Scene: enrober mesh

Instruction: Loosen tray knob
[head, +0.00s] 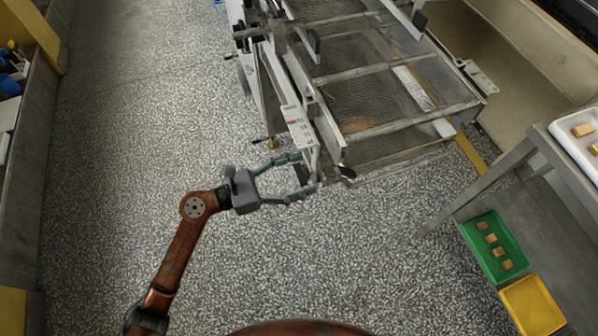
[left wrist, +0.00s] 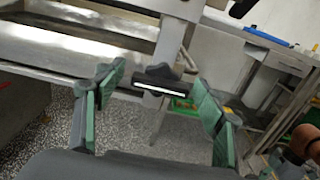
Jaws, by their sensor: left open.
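The enrober's mesh tray (head: 375,105) sits in a metal frame in the upper middle of the head view. A dark knob (head: 346,172) shows at the frame's near corner, just right of my left gripper (head: 308,173). In the left wrist view, a dark bar-shaped knob (left wrist: 160,86) with a pale stripe lies across the gap between the green fingers of my left gripper (left wrist: 157,92). The fingers are open, one on each side of it. Whether either finger touches the knob I cannot tell.
A brass-coloured knob (head: 272,144) on a rod sticks out left of the frame. A metal table (head: 540,150) stands at the right with a white tray (head: 566,140) on it. A green crate (head: 478,247) and a yellow crate (head: 532,306) are below. Floor at left is clear.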

